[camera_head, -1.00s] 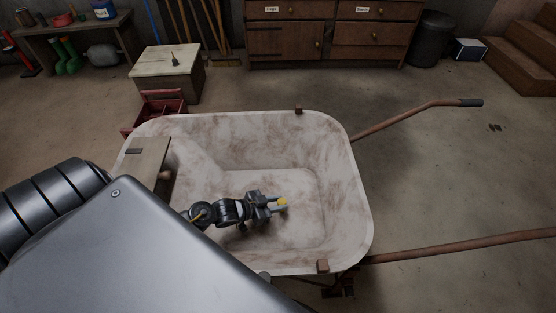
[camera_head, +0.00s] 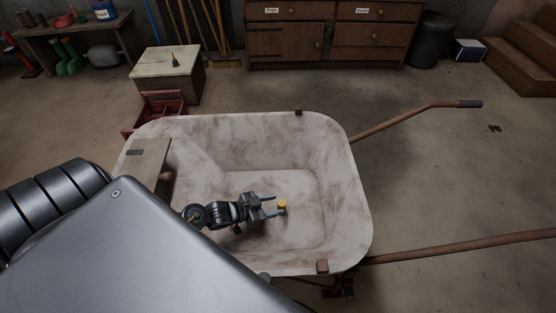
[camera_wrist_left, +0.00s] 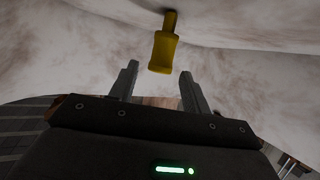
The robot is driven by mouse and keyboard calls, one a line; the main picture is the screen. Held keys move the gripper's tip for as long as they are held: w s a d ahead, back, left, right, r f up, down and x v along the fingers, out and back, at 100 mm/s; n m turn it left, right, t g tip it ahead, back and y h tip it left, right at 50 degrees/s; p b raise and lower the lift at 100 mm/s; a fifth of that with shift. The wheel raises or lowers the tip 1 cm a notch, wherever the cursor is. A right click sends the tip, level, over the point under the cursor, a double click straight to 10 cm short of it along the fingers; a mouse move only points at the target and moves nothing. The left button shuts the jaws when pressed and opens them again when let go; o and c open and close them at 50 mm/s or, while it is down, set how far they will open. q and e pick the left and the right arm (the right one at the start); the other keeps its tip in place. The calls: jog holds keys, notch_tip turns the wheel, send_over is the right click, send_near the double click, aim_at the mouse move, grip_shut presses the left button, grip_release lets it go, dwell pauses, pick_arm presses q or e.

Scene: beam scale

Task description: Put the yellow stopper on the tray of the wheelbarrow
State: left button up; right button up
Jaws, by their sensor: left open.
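The yellow stopper (camera_head: 282,205) is inside the tray of the wheelbarrow (camera_head: 345,195), on the pale, rust-stained floor of the tray. It also shows in the left wrist view (camera_wrist_left: 165,50), just beyond the fingertips and clear of both fingers. My left gripper (camera_head: 276,206) reaches over the tray from the left, and its fingers are apart with nothing between them. It shows in the left wrist view (camera_wrist_left: 157,80) too. My right gripper is not in these views.
A wooden board (camera_head: 149,160) with a knob lies across the tray's left rim. A red toolbox (camera_head: 160,108) and a wooden box (camera_head: 168,68) stand behind it. Wheelbarrow handles (camera_head: 420,112) extend to the right. The floor at the right is mostly clear.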

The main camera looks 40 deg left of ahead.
pick_arm(q)
jog(key=shift+p+v, duration=0.4)
jog(key=shift+v, duration=2.25)
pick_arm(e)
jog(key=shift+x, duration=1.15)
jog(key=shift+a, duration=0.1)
